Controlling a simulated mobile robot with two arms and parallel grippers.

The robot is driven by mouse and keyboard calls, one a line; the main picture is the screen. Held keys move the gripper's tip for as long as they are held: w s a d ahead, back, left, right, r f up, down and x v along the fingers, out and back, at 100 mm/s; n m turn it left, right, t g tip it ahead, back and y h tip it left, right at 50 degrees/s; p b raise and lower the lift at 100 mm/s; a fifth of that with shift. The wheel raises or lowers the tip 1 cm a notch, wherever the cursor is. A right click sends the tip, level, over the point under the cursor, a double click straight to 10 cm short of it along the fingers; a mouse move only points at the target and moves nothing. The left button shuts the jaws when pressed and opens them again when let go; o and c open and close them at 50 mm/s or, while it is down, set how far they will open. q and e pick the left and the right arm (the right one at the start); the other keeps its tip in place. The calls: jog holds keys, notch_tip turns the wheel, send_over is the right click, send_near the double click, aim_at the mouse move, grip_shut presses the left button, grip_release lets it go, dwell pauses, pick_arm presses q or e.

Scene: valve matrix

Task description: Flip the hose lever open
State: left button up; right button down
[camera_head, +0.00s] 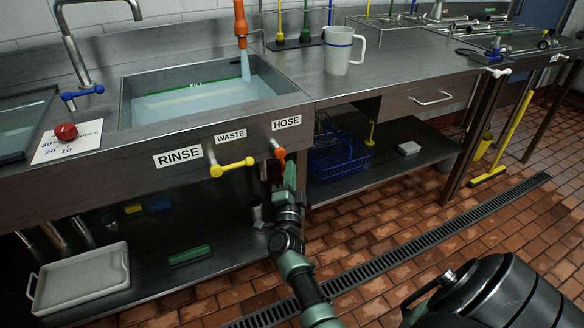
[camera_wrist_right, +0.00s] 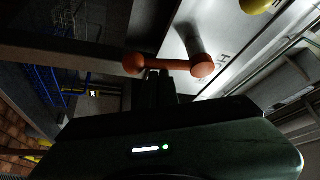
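The orange hose lever (camera_head: 278,149) is on the sink's front panel, under the HOSE label (camera_head: 286,122). In the right wrist view the lever (camera_wrist_right: 168,65) lies crosswise, with a round knob at each end. My right gripper (camera_head: 281,166) is at the lever's lower part, partly hiding it. In the wrist view its dark fingers (camera_wrist_right: 156,78) reach the lever near its left knob; whether they grip it is too dark to tell. The orange hose nozzle (camera_head: 240,22) hangs over the sink, with a pale blue stream (camera_head: 245,66) below it. My left gripper is not in view.
The yellow waste lever (camera_head: 232,167) is close to the left of my gripper. The sink basin (camera_head: 125,106) holds water. A white jug (camera_head: 339,52) stands on the counter. A lower shelf (camera_head: 222,250) and a blue wire basket (camera_head: 335,156) are under the counter.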

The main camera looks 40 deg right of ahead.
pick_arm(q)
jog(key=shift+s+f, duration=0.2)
pick_arm(e)
jog(key=shift+w+a+f, duration=0.15)
jog(key=shift+a+f, duration=0.05)
jog(key=shift+a, duration=0.35)
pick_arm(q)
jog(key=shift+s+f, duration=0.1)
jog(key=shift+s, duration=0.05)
pick_arm(e)
jog(key=shift+a+f, duration=0.15)
jog(key=shift+a, duration=0.05)
